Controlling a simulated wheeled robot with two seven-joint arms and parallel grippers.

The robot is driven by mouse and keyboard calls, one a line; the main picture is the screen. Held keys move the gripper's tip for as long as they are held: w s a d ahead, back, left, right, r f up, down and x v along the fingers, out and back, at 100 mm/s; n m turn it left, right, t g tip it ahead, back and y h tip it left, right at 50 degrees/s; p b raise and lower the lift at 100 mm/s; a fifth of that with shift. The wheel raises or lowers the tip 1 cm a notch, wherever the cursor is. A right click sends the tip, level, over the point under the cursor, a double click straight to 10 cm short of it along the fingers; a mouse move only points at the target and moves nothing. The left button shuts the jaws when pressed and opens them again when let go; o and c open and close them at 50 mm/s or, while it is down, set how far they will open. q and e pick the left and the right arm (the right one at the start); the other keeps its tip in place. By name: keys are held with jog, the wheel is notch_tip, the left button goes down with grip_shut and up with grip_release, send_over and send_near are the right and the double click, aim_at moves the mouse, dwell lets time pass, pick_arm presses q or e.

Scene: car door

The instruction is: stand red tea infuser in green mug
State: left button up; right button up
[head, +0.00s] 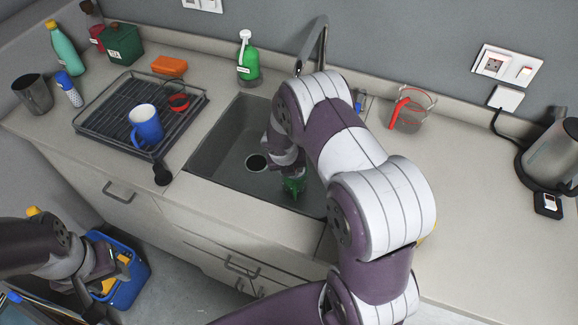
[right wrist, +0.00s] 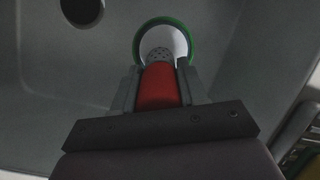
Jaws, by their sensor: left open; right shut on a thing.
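The green mug (head: 293,186) stands in the sink basin, partly hidden behind my right arm in the head view. In the right wrist view the mug (right wrist: 189,35) shows a green rim and a white inside. My right gripper (right wrist: 159,82) is shut on the red tea infuser (right wrist: 159,88). The infuser's grey perforated end (right wrist: 159,55) overlaps the mug's opening in that view; I cannot tell how deep it sits. My left gripper (head: 103,268) is open, low at the left by a blue bin.
The sink (head: 222,140) has a drain (head: 257,162) and a tall tap (head: 322,45). A dish rack (head: 100,112) with a blue mug (head: 147,125) stands to its left. The blue bin (head: 130,284) holds yellow-orange things. A glass jug (head: 412,110) and kettle (head: 552,155) stand right.

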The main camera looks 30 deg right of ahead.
jog(key=shift+f, duration=0.3)
jog(key=o, duration=1.8)
jog(key=shift+r, duration=0.1)
jog(key=p+v, duration=0.7)
jog(key=v, duration=0.2)
jog(key=shift+r+p, duration=0.35)
jog(key=shift+p, duration=0.05)
jog(key=shift+s+a, duration=0.1)
